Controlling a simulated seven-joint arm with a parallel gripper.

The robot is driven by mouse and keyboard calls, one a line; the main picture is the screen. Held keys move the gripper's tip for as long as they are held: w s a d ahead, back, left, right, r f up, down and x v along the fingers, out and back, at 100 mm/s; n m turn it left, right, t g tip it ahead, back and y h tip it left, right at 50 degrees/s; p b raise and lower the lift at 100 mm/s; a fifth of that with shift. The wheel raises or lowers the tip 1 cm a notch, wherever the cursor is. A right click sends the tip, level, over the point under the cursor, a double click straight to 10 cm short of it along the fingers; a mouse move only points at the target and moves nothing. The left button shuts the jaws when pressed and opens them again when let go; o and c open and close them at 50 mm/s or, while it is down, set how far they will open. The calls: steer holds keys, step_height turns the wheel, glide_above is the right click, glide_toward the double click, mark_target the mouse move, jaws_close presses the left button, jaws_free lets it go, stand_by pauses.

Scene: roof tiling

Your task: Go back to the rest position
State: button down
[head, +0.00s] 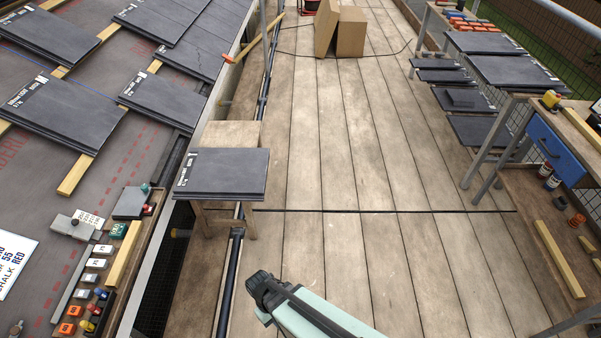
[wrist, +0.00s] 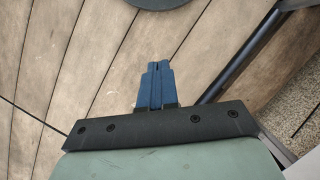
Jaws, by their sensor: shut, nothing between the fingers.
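My gripper (wrist: 157,68) shows in the wrist view with its two blue fingers together and nothing between them. Below the fingers in that view are bare wooden planks (wrist: 95,45). In the head view my pale green arm reaches in from the bottom centre, ending in a dark part over the deck (head: 400,150); the fingertips cannot be made out there. The arm end is apart from the slates and the stand.
A small wooden stand (head: 247,215) carries dark slates (head: 222,173) left of centre. The tiled roof (head: 60,165) lies left, with small tools and coloured blocks near its edge. Cardboard boxes (head: 350,35) stand far back. The middle deck is clear.

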steer(key=s+d+f+m+g+y, duration=0.1)
steer(key=s+d+m, duration=0.1)
steer(key=d, duration=0.6)
steer(key=s+d+f+m+g+y, duration=0.1)
steer(key=s+d+f+m, duration=0.1)
steer(key=d, duration=0.6)
steer(key=s+d+f+m+g, duration=0.1)
steer(key=d+m, duration=0.3)
steer(key=d, duration=0.4)
steer(key=shift+s+d+f+m+g+y, duration=0.3)
steer(key=shift+s+g+y, duration=0.1)
steer(key=shift+s, duration=0.35)
